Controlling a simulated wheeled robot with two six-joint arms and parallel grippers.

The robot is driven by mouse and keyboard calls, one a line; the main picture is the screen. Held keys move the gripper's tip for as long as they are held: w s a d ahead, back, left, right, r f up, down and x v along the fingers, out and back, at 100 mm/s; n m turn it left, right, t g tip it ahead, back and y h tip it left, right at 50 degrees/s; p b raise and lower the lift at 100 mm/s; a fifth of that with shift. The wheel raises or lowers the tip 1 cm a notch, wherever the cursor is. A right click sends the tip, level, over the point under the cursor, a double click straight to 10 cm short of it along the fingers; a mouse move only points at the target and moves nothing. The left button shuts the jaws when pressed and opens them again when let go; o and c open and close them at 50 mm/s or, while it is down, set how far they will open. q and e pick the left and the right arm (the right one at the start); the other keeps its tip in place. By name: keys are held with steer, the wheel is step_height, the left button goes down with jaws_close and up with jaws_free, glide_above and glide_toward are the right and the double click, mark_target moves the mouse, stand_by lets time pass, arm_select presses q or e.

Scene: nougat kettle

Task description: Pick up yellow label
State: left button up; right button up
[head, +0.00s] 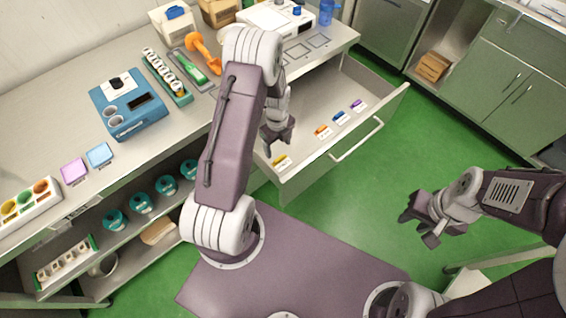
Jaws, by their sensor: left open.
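The yellow label (281,161) lies in the near left corner of an open drawer (287,190), on a small white card. My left gripper (277,146) is inside the drawer area, just above the yellow label and apart from it as far as I can tell. It is open and points down, with nothing visible between its fingers. My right gripper (417,232) is open and empty over the green floor, to the right of the drawer.
Orange (322,130), blue (340,117) and purple (358,104) labels lie in a row along the drawer. The drawer's front handle (357,141) sticks out.

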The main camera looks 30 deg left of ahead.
mark_target(279, 158)
arm_select(q)
steer(key=shift+d+f, duration=0.15)
steer(key=shift+f, duration=0.6)
step_height(279, 158, down, 5)
steer(key=shift+r, duration=0.2)
steer(key=shift+f, duration=0.35)
steer(key=c, duration=1.4)
